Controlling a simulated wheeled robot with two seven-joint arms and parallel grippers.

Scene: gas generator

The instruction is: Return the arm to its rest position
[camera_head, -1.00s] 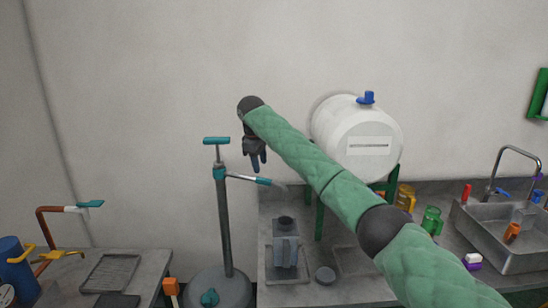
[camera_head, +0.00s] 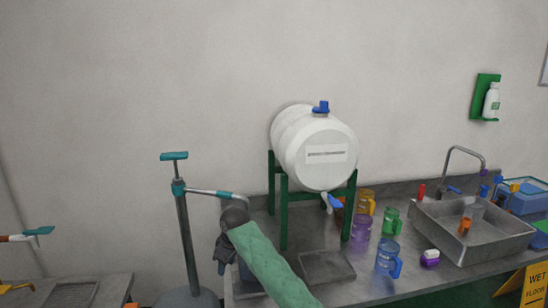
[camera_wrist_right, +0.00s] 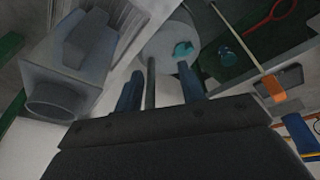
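My right arm (camera_head: 268,268) is green and reaches up from the bottom of the head view. My right gripper (camera_head: 221,266) points down beside the grey stand with the teal handle (camera_head: 173,156), over the left end of the bench. In the right wrist view, the two blue fingers of the right gripper (camera_wrist_right: 160,85) are apart, with nothing visibly held. A grey pole shows in the gap between them; I cannot tell how far beyond the fingers it is. My left gripper is not in view.
A white barrel (camera_head: 325,172) stands on a green frame (camera_head: 283,215). Coloured mugs, including a blue one (camera_head: 387,256), and a sink (camera_head: 480,250) are to the right. A grey container (camera_wrist_right: 85,60) is close in the right wrist view.

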